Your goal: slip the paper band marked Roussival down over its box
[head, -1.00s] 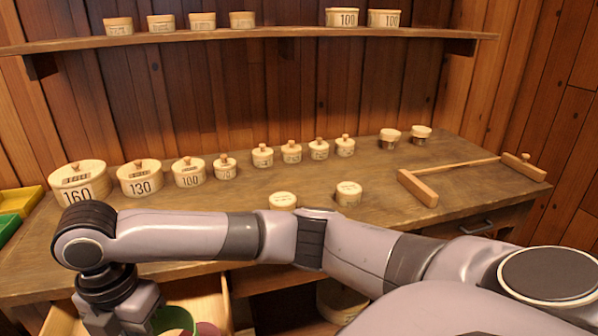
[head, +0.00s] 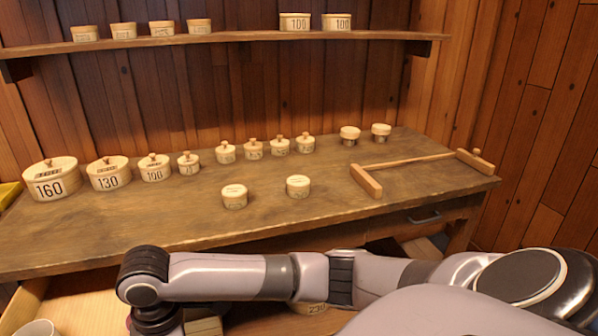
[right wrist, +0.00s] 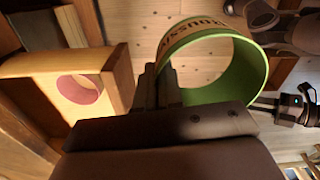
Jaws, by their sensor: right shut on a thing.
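In the right wrist view, my right gripper (right wrist: 158,84) is shut on the wall of a paper band (right wrist: 252,78). The band is a wide open ring, tan with dark letters outside and green inside. Part of its lettering shows, reading like "ROUSSIV". It is held in the air with nothing inside it. In the head view my right arm crosses the lower picture, and its gripper and the band cannot be made out. Small round lidded boxes stand on the bench, two near the front (head: 234,197) (head: 298,187); their small labels are unreadable.
Round boxes marked 160 (head: 52,180), 130 (head: 109,174) and 100 (head: 155,168) stand at the bench's left. A wooden frame-like tool (head: 367,181) lies at right. A shelf (head: 230,37) holds more boxes. In the wrist view, an open drawer (right wrist: 118,78) holds a pink round thing (right wrist: 79,89).

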